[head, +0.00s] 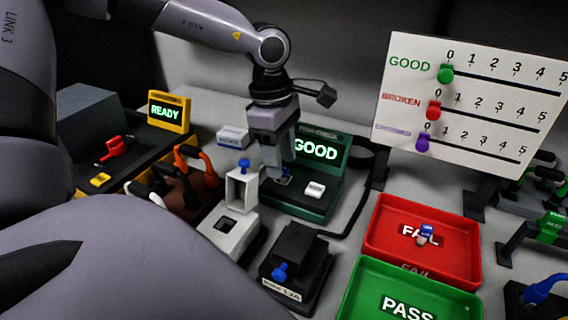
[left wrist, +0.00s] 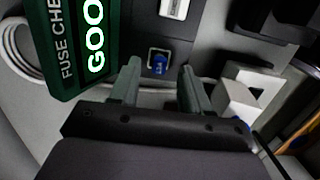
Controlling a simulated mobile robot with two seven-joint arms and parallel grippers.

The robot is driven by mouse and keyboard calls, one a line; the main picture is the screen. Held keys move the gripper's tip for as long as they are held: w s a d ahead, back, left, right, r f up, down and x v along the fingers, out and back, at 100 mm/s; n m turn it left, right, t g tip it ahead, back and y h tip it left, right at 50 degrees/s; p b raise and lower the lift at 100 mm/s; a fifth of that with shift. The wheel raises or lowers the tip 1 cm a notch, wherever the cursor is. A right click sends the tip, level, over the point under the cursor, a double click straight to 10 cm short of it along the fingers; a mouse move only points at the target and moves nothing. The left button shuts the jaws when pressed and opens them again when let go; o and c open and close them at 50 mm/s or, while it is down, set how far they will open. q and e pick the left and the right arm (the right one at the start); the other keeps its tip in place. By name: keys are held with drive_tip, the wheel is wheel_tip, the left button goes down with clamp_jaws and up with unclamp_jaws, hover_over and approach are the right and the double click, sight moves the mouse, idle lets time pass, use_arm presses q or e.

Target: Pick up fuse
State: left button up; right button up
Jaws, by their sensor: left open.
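A blue fuse (left wrist: 159,64) sits in the square socket of the green fuse checker (left wrist: 75,60), whose screen reads GOOD. In the head view the checker (head: 320,205) stands beyond the white open-lidded fixture, and the fuse in its socket is mostly hidden by my gripper. My left gripper (head: 282,168) points down just above the socket. In the left wrist view its two fingers (left wrist: 160,88) are apart, with nothing between them, and the fuse shows just past the gap. Another blue-and-white fuse (head: 427,231) lies in the red FAIL tray (head: 380,215). My right gripper is not in view.
A green PASS tray (head: 355,292) stands in front of the FAIL tray. A white fixture with raised lid (head: 222,240) and a black fixture with blue knob (head: 302,245) stand close by. A counter board (head: 470,100) is at the back right; a READY station (head: 170,112) is left.

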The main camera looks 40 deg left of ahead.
use_arm(q)
drive_tip(key=shift+d+f, duration=0.1)
drive_tip(key=shift+f, duration=1.05)
drive_tip(key=shift+w, duration=0.1)
clamp_jaws()
drive_tip(key=shift+r, duration=0.1)
drive_tip(key=shift+r, duration=0.4)
wheel_tip(320, 180, up, 22)
drive_tip(key=p, duration=0.4)
drive_tip(key=shift+p, duration=0.35)
